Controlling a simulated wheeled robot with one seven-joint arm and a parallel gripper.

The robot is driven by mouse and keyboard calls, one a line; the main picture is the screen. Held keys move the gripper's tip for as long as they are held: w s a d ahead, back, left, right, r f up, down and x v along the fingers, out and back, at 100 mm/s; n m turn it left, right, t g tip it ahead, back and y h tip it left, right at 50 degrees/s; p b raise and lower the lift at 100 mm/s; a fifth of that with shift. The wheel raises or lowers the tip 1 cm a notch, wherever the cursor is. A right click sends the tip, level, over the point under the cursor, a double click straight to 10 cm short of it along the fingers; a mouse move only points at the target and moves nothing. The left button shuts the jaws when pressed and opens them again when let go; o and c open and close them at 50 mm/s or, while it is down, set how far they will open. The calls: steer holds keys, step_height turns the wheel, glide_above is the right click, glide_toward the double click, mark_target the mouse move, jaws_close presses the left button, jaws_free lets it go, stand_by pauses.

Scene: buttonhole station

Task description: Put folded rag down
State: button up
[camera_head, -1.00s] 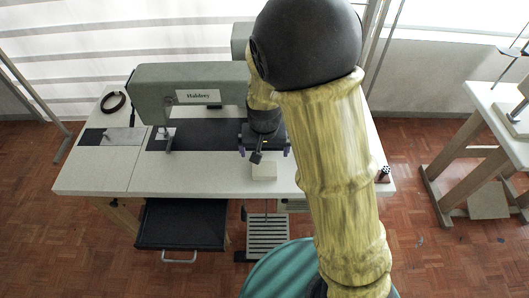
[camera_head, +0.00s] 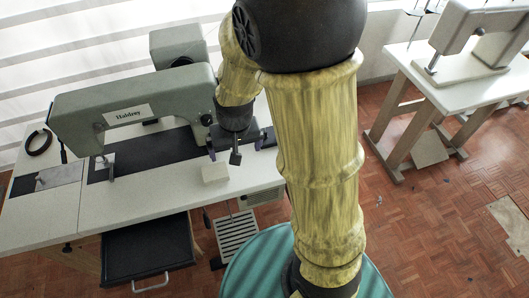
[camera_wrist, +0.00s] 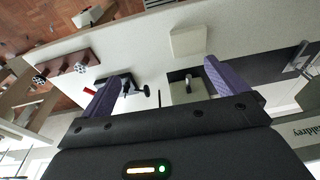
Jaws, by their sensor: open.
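A small cream block-like piece, which looks like the folded rag (camera_head: 215,173), lies flat on the white sewing table (camera_head: 140,200) near its front edge. In the wrist view the rag (camera_wrist: 188,42) lies beyond the fingertips, apart from both. My gripper (camera_head: 238,150) is above the table, just behind the rag in the head view. In the wrist view its two purple fingers (camera_wrist: 164,74) are spread wide with nothing held between them. My arm hides part of the table's right side.
A grey-green sewing machine (camera_head: 130,108) stands behind and left of my gripper. A black ring (camera_head: 38,142) lies at the table's left end. A brown holder (camera_wrist: 66,66) with dark round pieces sits by the table edge. A second machine table (camera_head: 460,80) stands at right.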

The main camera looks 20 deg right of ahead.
steer(key=s+d+r, duration=0.3)
steer(key=s+d, duration=0.3)
steer(key=shift+s+d+t, duration=0.25)
steer(key=shift+s+t, duration=0.05)
steer(key=shift+s, duration=0.05)
steer(key=shift+s+d+r, duration=0.1)
steer(key=shift+s, duration=0.05)
